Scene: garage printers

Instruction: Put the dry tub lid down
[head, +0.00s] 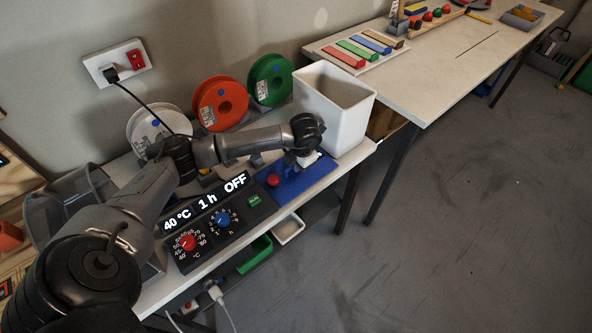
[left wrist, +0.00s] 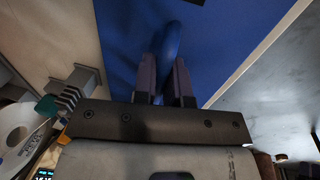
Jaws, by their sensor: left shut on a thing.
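A flat blue panel (head: 300,182) lies at the front edge of the table, right of the dryer's control box (head: 215,218), which reads 40 °C, 1 h, OFF. My left gripper (head: 309,158) is low over this panel. In the left wrist view, my left gripper (left wrist: 167,80) is shut on a blue handle (left wrist: 172,42), with a flat blue surface (left wrist: 125,40) behind it. I take the handle to be the lid's. I cannot tell whether the blue surface is the lid or a mat under it. A clear grey tub (head: 68,205) stands at the left, partly behind my arm. My right gripper is not in view.
A white bin (head: 335,110) stands close behind my left gripper. Green (head: 270,80), orange (head: 220,103) and white (head: 150,125) spools stand along the wall. A red knob (head: 272,180) is at the blue panel's left side. The floor (head: 460,220) at the right is clear.

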